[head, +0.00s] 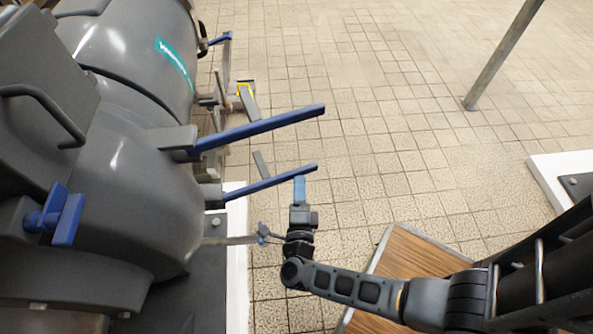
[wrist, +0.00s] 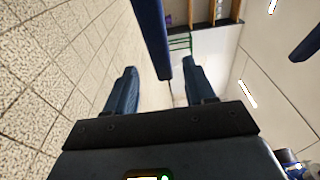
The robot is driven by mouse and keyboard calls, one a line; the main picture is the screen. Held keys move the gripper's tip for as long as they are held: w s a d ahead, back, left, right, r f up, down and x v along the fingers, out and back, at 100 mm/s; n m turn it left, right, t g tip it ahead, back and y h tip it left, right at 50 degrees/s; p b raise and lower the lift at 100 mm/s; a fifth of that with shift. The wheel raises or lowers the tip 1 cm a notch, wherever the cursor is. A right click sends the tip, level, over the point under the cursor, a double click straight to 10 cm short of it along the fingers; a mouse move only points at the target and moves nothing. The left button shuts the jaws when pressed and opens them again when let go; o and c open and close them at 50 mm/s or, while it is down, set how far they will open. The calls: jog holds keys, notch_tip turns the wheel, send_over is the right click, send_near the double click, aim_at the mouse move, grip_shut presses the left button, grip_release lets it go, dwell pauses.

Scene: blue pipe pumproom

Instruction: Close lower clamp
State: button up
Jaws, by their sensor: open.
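The lower clamp shows as a long blue lever (head: 268,182) sticking out to the right from the grey pump housing. A second, upper blue lever (head: 265,127) sticks out above it, angled slightly upward. My gripper (head: 299,182) is at the free end of the lower lever, with its blue fingers pointing up in the head view. In the wrist view my gripper (wrist: 160,85) is open, and a blue lever (wrist: 151,35) comes down into the gap between the two fingers. No contact can be made out. Another blue bar (wrist: 307,45) is at the right edge.
The grey pump housing (head: 130,140) fills the left side. A wooden-topped platform (head: 405,262) lies under my arm. A metal post (head: 505,52) stands at upper right, and a white plinth (head: 560,175) is at the right edge. The tiled floor between is clear.

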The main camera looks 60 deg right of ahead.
aim_at(299, 172)
jog(key=shift+b+x, duration=0.55)
jog(key=shift+x, duration=2.5)
grip_shut()
